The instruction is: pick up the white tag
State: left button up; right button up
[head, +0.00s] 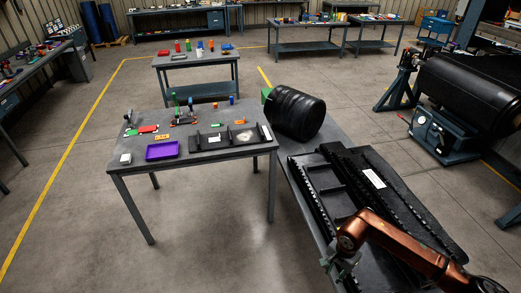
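A white rectangular tag (373,178) lies flat on the black ribbed belt piece on the low bench at the right. A smaller white label (213,138) shows on a black strip on the grey table; I cannot tell which one is the task's tag. My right gripper (340,266) is at the bottom right, over the near end of the bench, nearer to me than the tag and apart from it. Its fingers are small and dark, and I cannot tell whether they are open. My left gripper is not in view.
The grey table (190,172) holds a purple tray (162,150), a small white box (125,158) and several small tools. A large roller machine (450,140) is at the right. The floor at left is clear.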

aim_at(216, 139)
jog(key=z, duration=0.55)
jog(key=i, duration=2.1)
jog(key=u, duration=1.05)
jog(key=i, duration=1)
jog(key=u, duration=1.3)
jog(key=i, duration=0.4)
jog(key=u, duration=0.3)
